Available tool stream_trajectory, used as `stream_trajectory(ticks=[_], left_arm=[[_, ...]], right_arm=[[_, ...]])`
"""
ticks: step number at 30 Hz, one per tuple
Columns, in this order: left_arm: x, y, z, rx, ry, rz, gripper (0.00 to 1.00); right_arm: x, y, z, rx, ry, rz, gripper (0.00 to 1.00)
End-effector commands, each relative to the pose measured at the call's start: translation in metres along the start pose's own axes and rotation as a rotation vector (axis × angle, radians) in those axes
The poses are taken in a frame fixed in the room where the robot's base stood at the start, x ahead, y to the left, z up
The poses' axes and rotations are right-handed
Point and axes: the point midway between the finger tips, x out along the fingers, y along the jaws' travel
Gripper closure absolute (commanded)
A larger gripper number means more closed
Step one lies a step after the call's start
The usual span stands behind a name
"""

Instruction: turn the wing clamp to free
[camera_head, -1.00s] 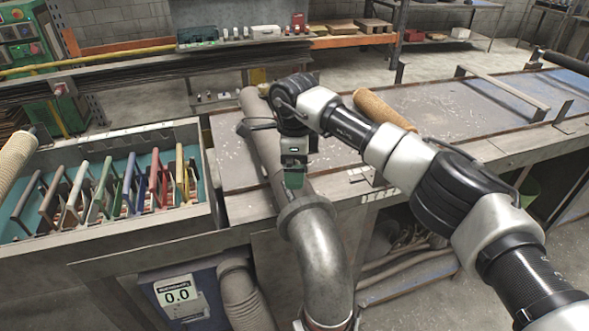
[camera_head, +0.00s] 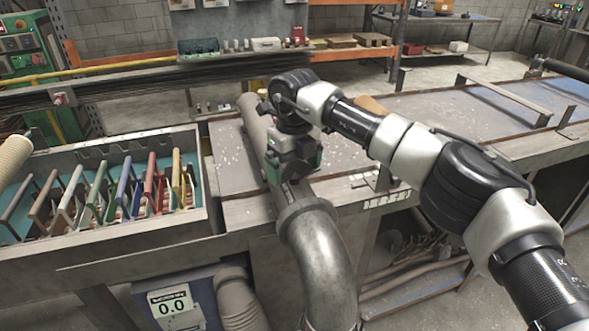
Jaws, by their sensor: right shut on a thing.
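My right gripper (camera_head: 287,182) is over the grey pipe, just above its thick flange collar (camera_head: 305,212). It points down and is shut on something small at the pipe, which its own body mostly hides. That thing is likely the wing clamp, but I cannot make out its shape or how far it is turned. The grey pipe (camera_head: 257,125) runs up and away behind the gripper and bends down below the collar as an elbow (camera_head: 322,255). My left gripper is not in view.
A teal-lined bin (camera_head: 204,190) with several coloured handled frames stands at the left. A metal workbench (camera_head: 440,110) spreads to the right, with a tan cylinder (camera_head: 371,104) partly behind my arm.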

Motion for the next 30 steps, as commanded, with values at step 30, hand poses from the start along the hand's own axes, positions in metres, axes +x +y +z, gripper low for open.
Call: stream_trajectory(ticks=[30], left_arm=[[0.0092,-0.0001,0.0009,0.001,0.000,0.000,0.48]], right_arm=[[-0.0044,-0.0013,0.0011,0.323,-0.009,0.000,0.30]])
